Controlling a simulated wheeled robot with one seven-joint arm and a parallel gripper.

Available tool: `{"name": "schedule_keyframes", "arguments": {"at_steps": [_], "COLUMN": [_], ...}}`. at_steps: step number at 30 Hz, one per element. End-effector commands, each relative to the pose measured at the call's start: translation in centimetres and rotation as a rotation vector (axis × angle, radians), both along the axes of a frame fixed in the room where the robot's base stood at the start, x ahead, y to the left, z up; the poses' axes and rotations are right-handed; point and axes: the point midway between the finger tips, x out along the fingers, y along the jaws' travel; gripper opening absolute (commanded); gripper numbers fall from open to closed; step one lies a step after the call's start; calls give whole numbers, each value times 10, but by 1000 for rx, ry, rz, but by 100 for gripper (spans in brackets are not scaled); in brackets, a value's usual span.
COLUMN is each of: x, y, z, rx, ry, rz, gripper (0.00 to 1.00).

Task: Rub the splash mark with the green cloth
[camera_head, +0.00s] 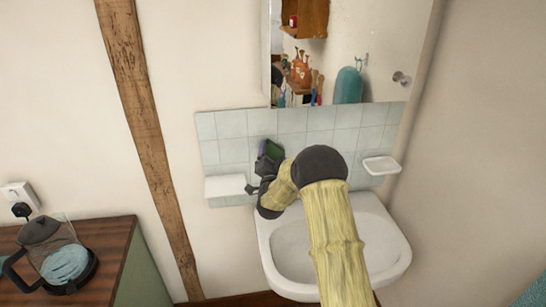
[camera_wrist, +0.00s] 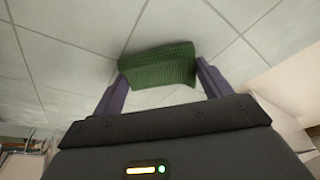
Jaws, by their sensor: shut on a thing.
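The green cloth (camera_wrist: 158,66) is between the two fingers of my gripper (camera_wrist: 160,80) in the wrist view, and the gripper is shut on it. The cloth is up close to the pale tiles and looks to be against them, though I cannot tell if it touches. In the head view my gripper (camera_head: 262,170) is at the tiled splashback (camera_head: 230,125) above the left side of the sink, with a bit of the green cloth (camera_head: 271,149) showing. I cannot see the splash mark; the cloth or my arm may hide it.
A white shelf (camera_head: 225,186) is just left of my gripper. The white sink (camera_head: 385,245) is below and a soap dish (camera_head: 382,165) is at the right. A mirror (camera_head: 385,60) hangs above the tiles. A glass coffee pot (camera_head: 58,250) stands on the cabinet at left.

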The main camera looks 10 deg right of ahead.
Motion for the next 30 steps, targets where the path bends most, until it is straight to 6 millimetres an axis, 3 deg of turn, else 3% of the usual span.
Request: {"name": "schedule_keyframes", "arguments": {"at_steps": [17, 30], "x": [-2, -1], "y": [-39, -40], "z": [-1, -2], "rx": [-1, 0], "ry": [-1, 0], "rz": [-2, 0], "gripper": [59, 59]}}
